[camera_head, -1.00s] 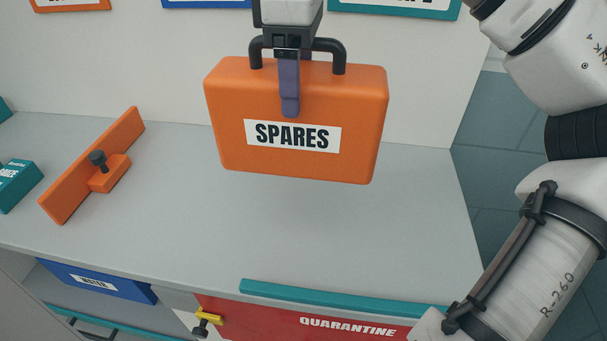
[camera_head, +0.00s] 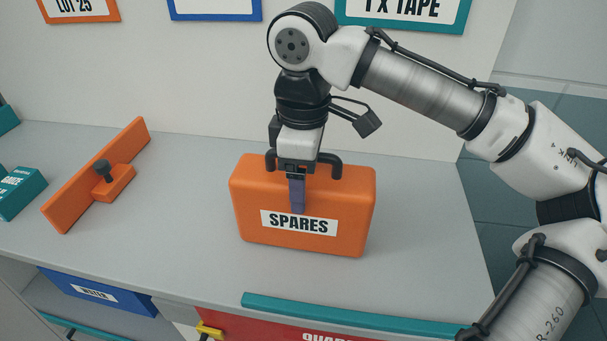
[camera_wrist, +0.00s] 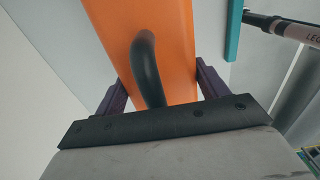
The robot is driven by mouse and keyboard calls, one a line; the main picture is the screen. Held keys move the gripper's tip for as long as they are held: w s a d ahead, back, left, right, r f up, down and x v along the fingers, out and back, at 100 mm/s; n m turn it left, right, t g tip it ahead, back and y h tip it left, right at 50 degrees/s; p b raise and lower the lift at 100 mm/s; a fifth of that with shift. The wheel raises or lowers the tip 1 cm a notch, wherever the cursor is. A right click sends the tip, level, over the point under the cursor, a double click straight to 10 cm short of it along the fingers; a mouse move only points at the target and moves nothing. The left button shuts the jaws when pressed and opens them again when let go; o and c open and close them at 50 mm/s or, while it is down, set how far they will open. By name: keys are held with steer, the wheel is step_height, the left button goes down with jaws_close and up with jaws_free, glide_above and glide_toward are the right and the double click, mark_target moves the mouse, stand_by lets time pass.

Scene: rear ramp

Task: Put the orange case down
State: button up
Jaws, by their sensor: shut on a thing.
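The orange case (camera_head: 345,215) with the SPARES label is upright on the grey worktop (camera_head: 420,235), or just above it; I cannot tell whether its base touches. My gripper (camera_head: 297,190) is shut on the case from above, between the two ends of its black handle (camera_head: 331,165). In the wrist view, the case (camera_wrist: 178,75) runs between my purple fingers (camera_wrist: 160,88), with part of the black handle (camera_wrist: 147,65) between them. The far finger is hidden behind the case in the head view.
An orange fence with a black knob (camera_head: 110,180) stands on the left of the worktop, with a teal box (camera_head: 18,190) beyond it. A teal strip (camera_head: 350,312) lines the front edge. The worktop is clear right of the case.

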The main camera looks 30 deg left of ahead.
steer(key=shift+f, duration=0.1)
steer(key=o, duration=2)
steer(key=shift+f, duration=0.1)
step_height(320, 180, up, 12)
steer(key=shift+r, duration=0.2)
